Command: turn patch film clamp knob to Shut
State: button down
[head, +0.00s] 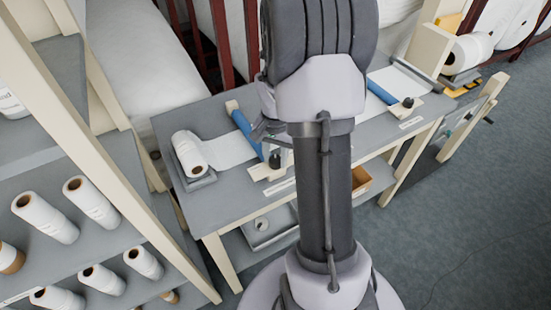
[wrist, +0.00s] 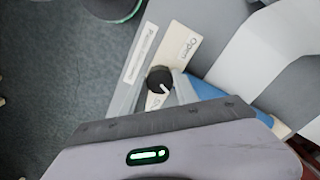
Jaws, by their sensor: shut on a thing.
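The black clamp knob (wrist: 158,79) sits on a cream plate (wrist: 187,47) in the wrist view. The plate reads "Open" on its far part; a label near the knob, partly covered, seems to read "Shut". A pale mark shows at the knob's lower right. In the head view the knob (head: 274,160) stands at the front end of a blue clamp bar (head: 246,133) across white film. My gripper (head: 275,142) is at this knob and shut on it; its fingertips are mostly hidden. A name label (wrist: 138,54) beginning "Pa" lies beside the plate.
A white roll (head: 188,153) rests on a grey holder left of the clamp. A second clamp with a black knob (head: 408,102) stands farther right on the same table (head: 215,205). Shelves of rolls (head: 92,200) fill the left. Open floor (head: 460,220) lies right.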

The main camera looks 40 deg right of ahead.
aim_at(276, 159)
jog(key=m+b, duration=0.1)
jog(key=m, duration=0.3)
jog(key=shift+b, duration=0.3)
jog(key=m+b, duration=0.1)
jog(key=m, duration=0.3)
jog(key=shift+m, duration=0.3)
jog(key=c, duration=0.9)
grip_release()
jog(key=shift+r, duration=0.15)
notch_tip(276, 159, up, 17)
jog(key=p, duration=0.5)
jog(key=shift+r+p, duration=0.1)
jog(key=shift+p, duration=0.2)
